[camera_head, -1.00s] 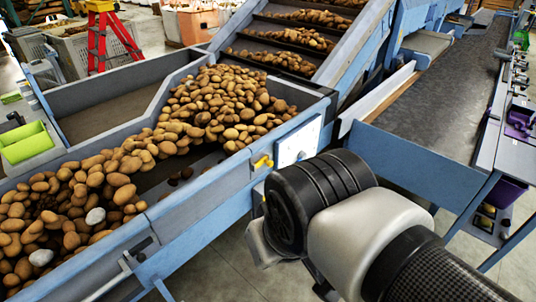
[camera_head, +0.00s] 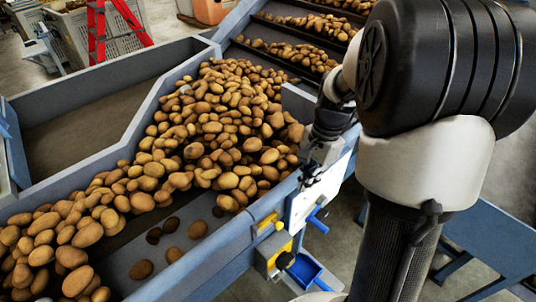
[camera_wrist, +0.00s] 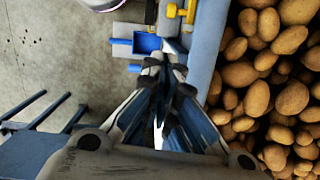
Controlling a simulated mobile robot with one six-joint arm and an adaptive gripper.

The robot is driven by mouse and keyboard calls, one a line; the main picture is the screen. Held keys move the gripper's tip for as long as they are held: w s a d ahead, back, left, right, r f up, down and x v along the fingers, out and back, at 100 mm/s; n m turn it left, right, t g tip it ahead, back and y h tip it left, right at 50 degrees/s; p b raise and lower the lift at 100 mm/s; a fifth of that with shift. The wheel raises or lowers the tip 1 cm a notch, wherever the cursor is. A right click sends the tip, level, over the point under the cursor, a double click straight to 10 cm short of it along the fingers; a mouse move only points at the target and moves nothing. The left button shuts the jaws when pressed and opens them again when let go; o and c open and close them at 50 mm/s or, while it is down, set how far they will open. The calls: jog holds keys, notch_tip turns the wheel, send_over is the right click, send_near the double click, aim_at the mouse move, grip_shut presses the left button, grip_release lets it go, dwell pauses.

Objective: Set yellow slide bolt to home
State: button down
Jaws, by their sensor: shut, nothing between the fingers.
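The yellow slide bolt (camera_head: 267,222) is on the blue side rail of the potato hopper, left of a white panel (camera_head: 302,204). In the wrist view a yellow fitting that looks like the bolt (camera_wrist: 181,12) is at the top, beyond my fingertips. My gripper (camera_head: 308,180) is by the hopper's outer side near the top of the white panel, apart from the bolt. In the wrist view my gripper (camera_wrist: 164,66) points toward the bolt's side of the rail, its fingers together and empty. The bolt's exact slide position is too small to tell.
Below the rail are a yellow-fronted box (camera_head: 282,252), a blue tray (camera_head: 304,268) and a blue handle (camera_head: 317,220). Potatoes (camera_head: 215,130) fill much of the hopper just inside the rail. Open floor (camera_wrist: 55,50) lies outside the rail.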

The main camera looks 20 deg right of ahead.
aim_at(279, 227)
jog(key=a+f+b, duration=0.4)
jog(key=f, duration=0.8)
jog(key=shift+f+m+b, duration=0.2)
jog(key=shift+m+b, duration=0.1)
jog(key=shift+s+a, duration=0.15)
jog(key=shift+a, duration=0.1)
jog(key=a, duration=0.1)
jog(key=s+a, duration=0.1)
jog(key=a, duration=0.2)
jog(key=shift+s+a+p, duration=0.1)
jog(key=shift+s+p, duration=0.2)
jog(key=shift+p, duration=0.05)
